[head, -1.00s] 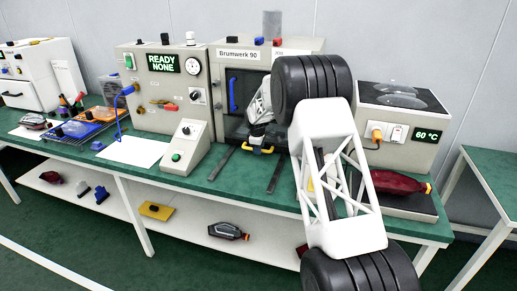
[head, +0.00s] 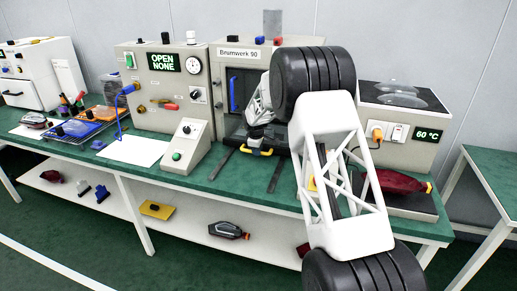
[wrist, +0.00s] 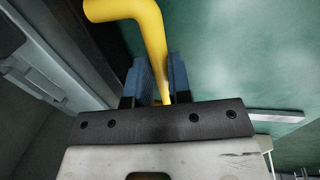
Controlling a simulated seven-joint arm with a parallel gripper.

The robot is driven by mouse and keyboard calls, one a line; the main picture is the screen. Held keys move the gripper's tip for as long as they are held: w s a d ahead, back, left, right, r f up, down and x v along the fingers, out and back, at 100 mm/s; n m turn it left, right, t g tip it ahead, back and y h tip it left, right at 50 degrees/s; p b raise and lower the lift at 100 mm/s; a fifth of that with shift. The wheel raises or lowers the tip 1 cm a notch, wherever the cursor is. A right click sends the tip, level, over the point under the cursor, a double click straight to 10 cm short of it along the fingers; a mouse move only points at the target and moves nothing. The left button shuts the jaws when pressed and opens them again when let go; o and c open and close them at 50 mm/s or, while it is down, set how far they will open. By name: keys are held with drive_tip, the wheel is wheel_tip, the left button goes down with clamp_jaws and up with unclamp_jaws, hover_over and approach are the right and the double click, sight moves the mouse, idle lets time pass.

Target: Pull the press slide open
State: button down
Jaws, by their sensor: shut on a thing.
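The press, marked "Brumwerk 90" (head: 240,54), stands at the back of the bench. A yellow bar handle (head: 266,153) shows low at its front, just above the bench top. My gripper (head: 258,146) reaches down to this handle. In the wrist view, my gripper's blue fingers (wrist: 160,80) are shut around the straight part of the yellow handle (wrist: 149,38), which bends off to the upper left. My arm hides the right part of the press and most of the slide behind the handle. The display (head: 163,63) reads "OPEN NONE".
Two dark rails (head: 276,176) lie on the green bench top (head: 245,180) in front of the press. A control box with a green button (head: 186,147) stands left of them. A blue-handled door (head: 234,93) is above the handle. A heater reading 60 °C (head: 428,134) stands right.

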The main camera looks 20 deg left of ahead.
drive_tip(key=s, duration=2.1)
drive_tip(key=shift+s, duration=0.1)
drive_tip(key=c, duration=1.1)
unclamp_jaws()
drive_tip(key=shift+o, duration=0.2)
drive_tip(key=shift+r, duration=0.15)
wheel_tip(320, 180, up, 7)
drive_tip(key=s, duration=0.1)
drive_tip(key=shift+s+r, duration=0.2)
drive_tip(key=shift+s, duration=0.05)
